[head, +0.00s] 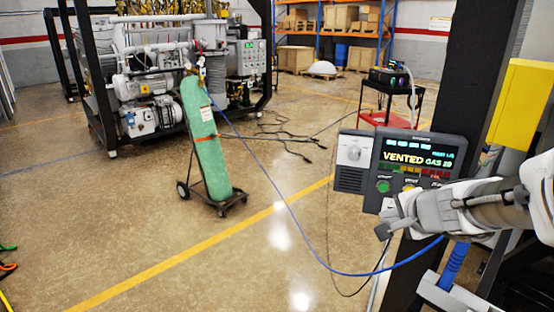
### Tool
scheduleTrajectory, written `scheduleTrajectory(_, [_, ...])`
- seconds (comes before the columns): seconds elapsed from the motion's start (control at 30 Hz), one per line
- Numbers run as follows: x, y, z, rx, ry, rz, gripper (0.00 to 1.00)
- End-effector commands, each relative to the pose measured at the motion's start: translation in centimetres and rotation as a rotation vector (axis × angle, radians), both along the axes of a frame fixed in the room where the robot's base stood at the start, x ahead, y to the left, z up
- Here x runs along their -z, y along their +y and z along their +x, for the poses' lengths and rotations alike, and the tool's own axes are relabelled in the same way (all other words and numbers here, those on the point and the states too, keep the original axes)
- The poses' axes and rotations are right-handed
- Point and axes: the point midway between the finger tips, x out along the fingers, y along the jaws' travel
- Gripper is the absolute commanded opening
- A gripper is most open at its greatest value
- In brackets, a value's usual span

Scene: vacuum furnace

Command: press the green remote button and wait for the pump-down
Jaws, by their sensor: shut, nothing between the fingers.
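The remote control panel (352,179) is a dark box at the right, beside a black post. Its lit screen (418,155) reads "VENTED GAS 20", with rows of small lights above it. The green button (383,186) is on the panel's lower front, left of other buttons that my arm partly hides. My gripper (382,232) is shut and empty. In the picture it lies just below the panel and the green button, pointing left. I cannot tell its exact distance from the panel face.
A green gas cylinder (207,140) stands on a wheeled cart at the centre left, with a blue hose (290,210) looping toward the panel. Pump machinery (150,75) stands behind it. A yellow box (516,100) is at the right. The middle floor is mostly clear.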

Motion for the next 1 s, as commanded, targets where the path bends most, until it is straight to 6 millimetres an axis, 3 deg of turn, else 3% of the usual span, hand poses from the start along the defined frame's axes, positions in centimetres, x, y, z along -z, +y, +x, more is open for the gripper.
scheduleTrajectory(0.37, [0.0, -0.3, 0.8, 0.000, 0.001, -0.001, 0.00])
scheduleTrajectory(0.8, [0.1, -2.5, 6.2, -0.001, 0.001, -0.002, 0.00])
scheduleTrajectory(1.0, [0.0, -3.1, 7.7, -0.002, 0.001, -0.002, 0.00])
